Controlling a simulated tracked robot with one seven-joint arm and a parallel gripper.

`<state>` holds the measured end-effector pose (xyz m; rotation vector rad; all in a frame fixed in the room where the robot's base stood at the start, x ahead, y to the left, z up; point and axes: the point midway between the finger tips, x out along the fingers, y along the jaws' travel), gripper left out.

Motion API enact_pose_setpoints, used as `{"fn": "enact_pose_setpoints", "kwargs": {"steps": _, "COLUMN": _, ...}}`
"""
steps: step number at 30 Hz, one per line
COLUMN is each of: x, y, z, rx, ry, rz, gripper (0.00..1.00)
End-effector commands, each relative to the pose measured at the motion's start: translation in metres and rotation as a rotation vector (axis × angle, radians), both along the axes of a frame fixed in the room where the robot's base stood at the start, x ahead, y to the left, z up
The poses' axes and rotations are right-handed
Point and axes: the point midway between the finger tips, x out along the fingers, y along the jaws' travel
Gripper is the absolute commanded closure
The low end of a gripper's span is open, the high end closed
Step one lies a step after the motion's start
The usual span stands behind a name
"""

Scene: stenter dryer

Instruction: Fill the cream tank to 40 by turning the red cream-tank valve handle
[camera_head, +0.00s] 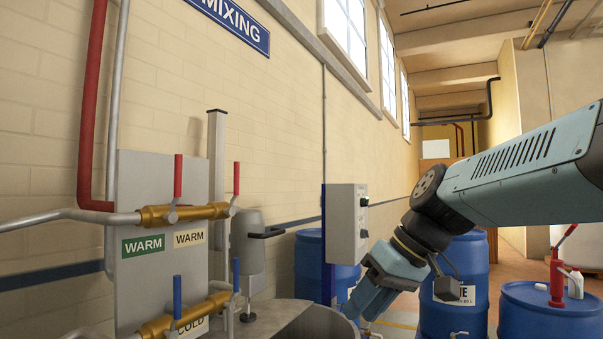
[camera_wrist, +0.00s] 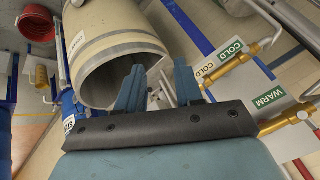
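Two red valve handles stand upright on the upper brass warm-water pipe: a left one (camera_head: 178,175) and a right one (camera_head: 236,178). My gripper (camera_head: 362,308) is right of the valve panel and apart from both red handles. In the wrist view its fingers (camera_wrist: 158,85) are spread with nothing held between them. No fill reading is legible.
Blue handles (camera_head: 177,293) sit on the lower cold pipe. A grey mixer (camera_head: 248,248) and grey control box (camera_head: 347,225) stand between panel and arm. Blue drums (camera_head: 455,285) stand behind and right of the arm. A red pipe (camera_head: 92,110) runs up the wall.

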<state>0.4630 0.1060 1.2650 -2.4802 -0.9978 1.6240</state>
Motion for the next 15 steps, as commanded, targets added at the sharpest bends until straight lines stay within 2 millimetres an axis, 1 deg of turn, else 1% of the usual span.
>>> {"fn": "enact_pose_setpoints", "kwargs": {"steps": 1, "x": 0.011, "y": 0.010, "z": 0.012, "rx": 0.046, "ry": -0.011, "rz": 0.057, "gripper": 0.64}}
{"fn": "enact_pose_setpoints", "kwargs": {"steps": 5, "x": 0.037, "y": 0.038, "z": 0.048, "rx": 0.185, "ry": -0.075, "rz": 0.222, "gripper": 0.64}}
{"fn": "enact_pose_setpoints", "kwargs": {"steps": 6, "x": 0.045, "y": 0.046, "z": 0.059, "rx": 0.228, "ry": -0.102, "rz": 0.271, "gripper": 0.64}}
{"fn": "enact_pose_setpoints", "kwargs": {"steps": 8, "x": 0.057, "y": 0.057, "z": 0.077, "rx": 0.296, "ry": -0.149, "rz": 0.343, "gripper": 0.64}}
{"fn": "enact_pose_setpoints", "kwargs": {"steps": 12, "x": 0.087, "y": 0.077, "z": 0.120, "rx": 0.453, "ry": -0.289, "rz": 0.499, "gripper": 0.64}}
{"fn": "enact_pose_setpoints", "kwargs": {"steps": 15, "x": 0.108, "y": 0.088, "z": 0.150, "rx": 0.562, "ry": -0.410, "rz": 0.595, "gripper": 0.64}}
